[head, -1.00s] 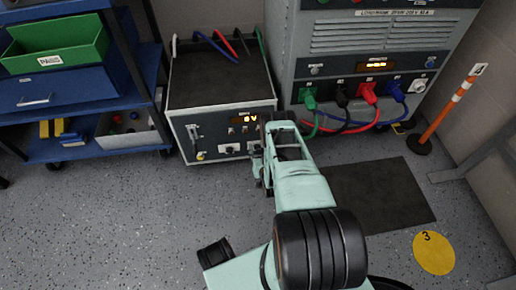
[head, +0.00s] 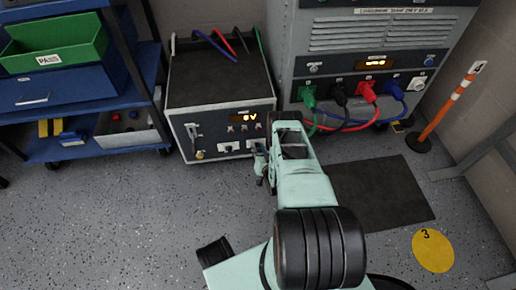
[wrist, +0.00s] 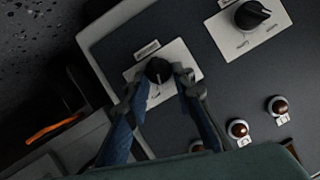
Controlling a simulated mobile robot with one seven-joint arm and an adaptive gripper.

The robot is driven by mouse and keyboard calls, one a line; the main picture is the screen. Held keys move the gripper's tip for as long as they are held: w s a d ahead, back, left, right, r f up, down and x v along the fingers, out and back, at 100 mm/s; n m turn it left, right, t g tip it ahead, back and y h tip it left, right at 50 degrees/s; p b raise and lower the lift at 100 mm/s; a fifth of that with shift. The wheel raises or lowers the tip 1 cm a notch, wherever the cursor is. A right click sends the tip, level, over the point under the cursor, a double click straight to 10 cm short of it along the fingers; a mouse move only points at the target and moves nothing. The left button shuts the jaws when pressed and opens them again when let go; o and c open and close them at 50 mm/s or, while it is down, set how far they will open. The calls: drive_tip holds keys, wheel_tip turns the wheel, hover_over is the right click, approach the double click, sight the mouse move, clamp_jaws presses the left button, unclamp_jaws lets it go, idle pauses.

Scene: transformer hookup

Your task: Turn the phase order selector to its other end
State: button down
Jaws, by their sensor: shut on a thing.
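In the wrist view a small black round knob (wrist: 158,71) with a light pointer line sits on a white plate on a dark panel. My gripper (wrist: 163,82) has one finger on each side of this knob and is shut on it. The plate's lettering is too small to read, so I cannot confirm that it is the phase order selector. In the head view my gripper (head: 259,160) is at the lower right front of the grey box with a dark top (head: 215,82). My arm hides the gripped knob there.
A larger black knob (wrist: 253,14) on another white plate and red-capped round parts (wrist: 238,128) are close by on the panel. An orange strip (wrist: 53,130) shows at left. Plugged cables (head: 368,98) hang from the tall grey cabinet (head: 365,60). A striped post (head: 452,105) stands right.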

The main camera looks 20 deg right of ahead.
sight(256, 130)
drive_tip(key=shift+d+f+m+t+y, duration=0.15)
drive_tip(key=shift+m+t+y, duration=0.1)
drive_tip(key=shift+m+y, duration=0.4)
drive_tip(key=shift+d+m+t+y, duration=0.15)
drive_tip(key=shift+m+t+y, duration=0.15)
drive_tip(key=shift+m, duration=0.55)
drive_tip(key=c, duration=1.7)
unclamp_jaws()
drive_tip(key=shift+o, duration=0.2)
drive_tip(key=shift+r, duration=5)
